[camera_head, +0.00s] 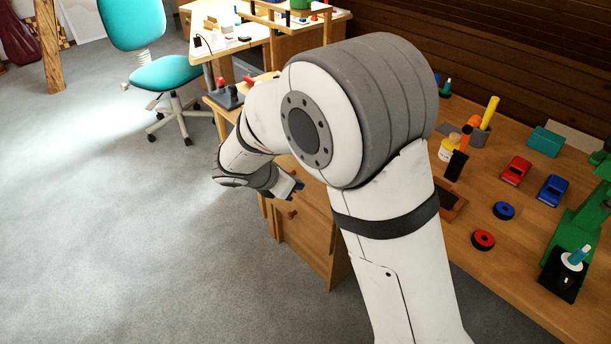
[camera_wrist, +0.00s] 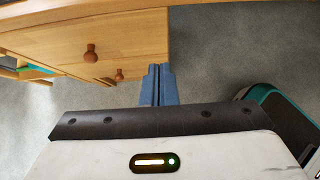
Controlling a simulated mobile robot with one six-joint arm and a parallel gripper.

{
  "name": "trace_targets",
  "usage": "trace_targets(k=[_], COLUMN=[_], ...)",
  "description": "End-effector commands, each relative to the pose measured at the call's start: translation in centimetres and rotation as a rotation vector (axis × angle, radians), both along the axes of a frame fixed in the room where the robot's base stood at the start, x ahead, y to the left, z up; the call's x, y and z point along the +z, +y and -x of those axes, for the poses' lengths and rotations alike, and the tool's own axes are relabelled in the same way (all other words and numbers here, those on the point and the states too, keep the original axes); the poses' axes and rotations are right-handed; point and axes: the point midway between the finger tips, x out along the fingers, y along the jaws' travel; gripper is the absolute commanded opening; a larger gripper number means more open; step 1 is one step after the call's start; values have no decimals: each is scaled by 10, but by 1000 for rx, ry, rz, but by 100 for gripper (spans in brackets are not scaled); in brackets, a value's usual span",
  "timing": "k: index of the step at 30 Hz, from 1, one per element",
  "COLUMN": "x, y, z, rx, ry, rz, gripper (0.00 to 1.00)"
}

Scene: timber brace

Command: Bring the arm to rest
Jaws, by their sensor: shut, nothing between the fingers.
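My arm crosses the middle of the head view, bent over at its large grey joint, with its end hanging beside the wooden drawer cabinet (camera_head: 308,245). My gripper (camera_head: 297,188) is at the end of the arm, partly in view, over the floor side of the cabinet. In the wrist view my gripper's two blue fingers (camera_wrist: 157,70) are together with nothing between them. They point toward the cabinet's edge, and the drawer front (camera_wrist: 130,35) with its round knobs (camera_wrist: 90,53) lies close by on the left. The gap to it is hard to judge.
The workbench (camera_head: 465,260) at right holds a red car (camera_head: 516,170), a blue car (camera_head: 552,190), a red ring (camera_head: 483,240), a blue ring (camera_head: 504,211) and a green stand (camera_head: 580,222). A teal chair (camera_head: 165,72) stands at back left. The grey floor (camera_head: 110,230) at left is clear.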

Motion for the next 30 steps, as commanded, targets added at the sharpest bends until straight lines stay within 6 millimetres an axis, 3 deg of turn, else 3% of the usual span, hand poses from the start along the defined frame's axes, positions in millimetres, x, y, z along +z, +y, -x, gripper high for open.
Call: trace_targets(k=[5,8,11,13,18,21,25,30], x=[3,14,41,66,127,156,191,224], y=[1,-10,-40,-70,-143,-175,-204,-223], z=[2,4,11,21,65,96,137,181], rx=[-1,-50,-192,-348,-809,-1082,-1434,-1832], ry=[0,-6,-29,-55,-145,-207,-293,-397], rz=[-2,-30,-117,-210,-469,-618,-805,-1017], gripper=[0,0,0,0,0,0,0,0])
